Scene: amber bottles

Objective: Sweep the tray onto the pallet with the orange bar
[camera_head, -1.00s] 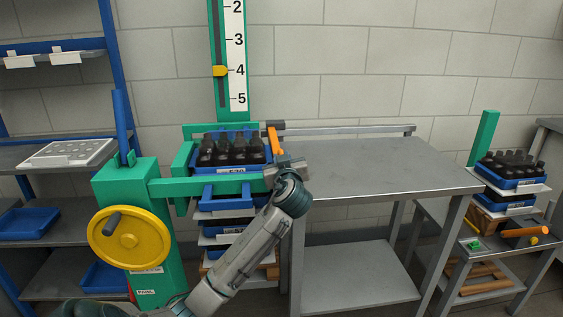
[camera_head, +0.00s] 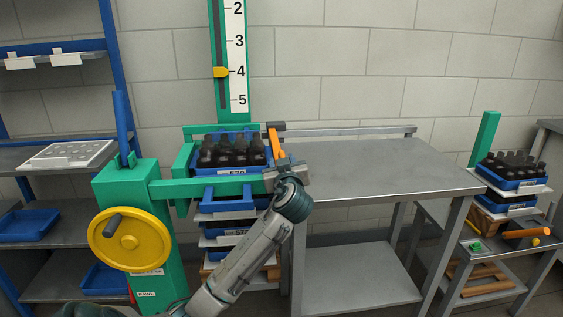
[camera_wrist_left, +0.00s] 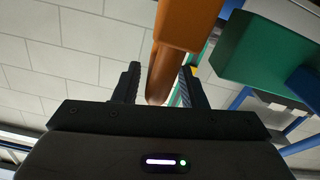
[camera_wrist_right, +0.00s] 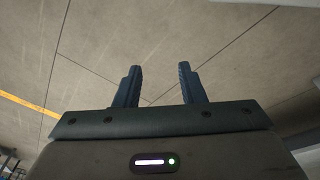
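A blue tray (camera_head: 205,172) full of dark bottles sits in the green lift frame (camera_head: 160,188), left of the grey table. The orange bar (camera_head: 273,143) stands upright at the tray's right side. My left gripper (camera_head: 284,168) is by the bar's lower end; in the left wrist view the bar (camera_wrist_left: 160,75) lies between its two spread fingers (camera_wrist_left: 160,85), and firm contact on both sides does not show. My right gripper (camera_wrist_right: 160,85) is open and empty over bare floor, outside the head view. Wood that may be the pallet (camera_head: 488,226) lies under the stacked trays at right.
The grey table (camera_head: 370,168) is bare, with a rail along its back. Stacked blue trays (camera_head: 518,184) with bottles stand at right, beside a green post (camera_head: 484,138). A yellow handwheel (camera_head: 130,238) is at left. More trays lie below the lift.

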